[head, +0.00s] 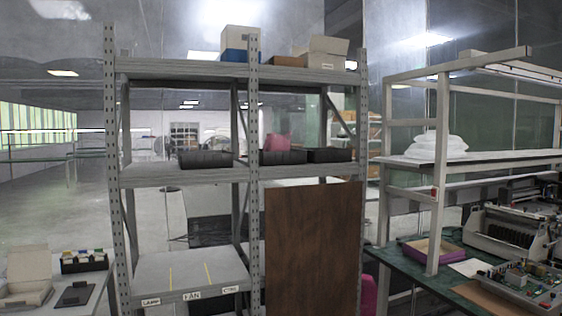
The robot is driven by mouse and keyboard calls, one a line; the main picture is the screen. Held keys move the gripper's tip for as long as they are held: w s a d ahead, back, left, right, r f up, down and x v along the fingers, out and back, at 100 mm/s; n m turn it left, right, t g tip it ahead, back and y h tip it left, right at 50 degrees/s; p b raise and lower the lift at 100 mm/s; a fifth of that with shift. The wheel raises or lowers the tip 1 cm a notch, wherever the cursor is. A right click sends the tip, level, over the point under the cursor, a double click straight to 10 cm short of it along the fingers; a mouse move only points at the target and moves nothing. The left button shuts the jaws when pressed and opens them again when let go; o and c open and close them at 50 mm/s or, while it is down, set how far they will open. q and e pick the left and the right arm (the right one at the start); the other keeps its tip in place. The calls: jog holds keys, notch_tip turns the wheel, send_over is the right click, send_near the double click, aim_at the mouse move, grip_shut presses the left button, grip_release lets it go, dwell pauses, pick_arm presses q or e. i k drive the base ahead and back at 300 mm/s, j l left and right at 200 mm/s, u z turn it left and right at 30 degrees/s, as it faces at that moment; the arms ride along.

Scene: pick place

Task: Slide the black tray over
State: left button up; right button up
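Several black trays sit on the middle shelf (150,174) of a grey metal rack. One black tray (205,160) is on the left part of the shelf. A second black tray (282,157) is just right of the front middle post, which hides part of that area. A third black tray (329,155) stands beside it at the right end. I cannot tell which of them is the task's tray. Neither of my grippers is in the head view.
Rack posts (254,220) stand in front of the shelf. A brown panel (311,245) covers the lower right. Boxes (322,50) sit on the top shelf. A green workbench (455,275) with equipment is at right, a table with an open box (28,272) at left.

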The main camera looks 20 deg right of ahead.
aim_at(294, 157)
jog(key=i+l, duration=0.45)
jog(key=l, duration=0.15)
jog(key=i+l, duration=0.45)
jog(key=l, duration=0.15)
jog(key=i+l, duration=0.9)
jog(key=l, duration=0.25)
jog(key=i+l, duration=0.45)
jog(key=l, duration=0.15)
